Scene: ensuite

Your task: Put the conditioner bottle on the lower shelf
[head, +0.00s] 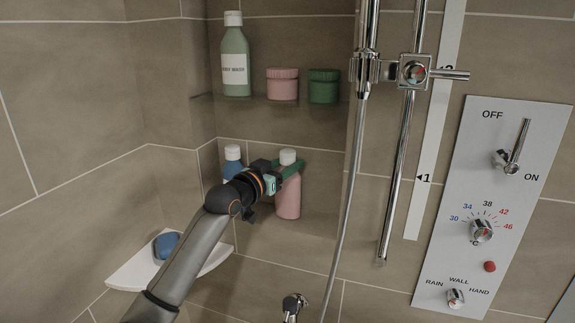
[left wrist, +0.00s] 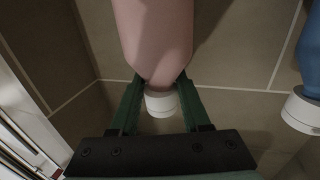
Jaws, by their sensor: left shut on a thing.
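A pink bottle (head: 288,198) with a white cap is upright in front of the lower shelf space of the wall niche. No label on it can be read, so I cannot confirm it is the conditioner. My left gripper (head: 287,170) is shut on its upper part, below the cap. The left wrist view shows the green fingers on both sides of the pink bottle (left wrist: 155,35). I cannot tell whether its base touches the lower shelf (head: 260,225). A blue bottle (head: 233,165) with a white cap stands to its left, partly hidden by my gripper. My right gripper is not in view.
The upper shelf (head: 250,101) holds a green body wash bottle (head: 235,65), a pink jar (head: 283,84) and a green jar (head: 323,86). A shower hose (head: 347,200) and rail hang to the right. A corner shelf (head: 130,275) holds a blue soap (head: 166,245).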

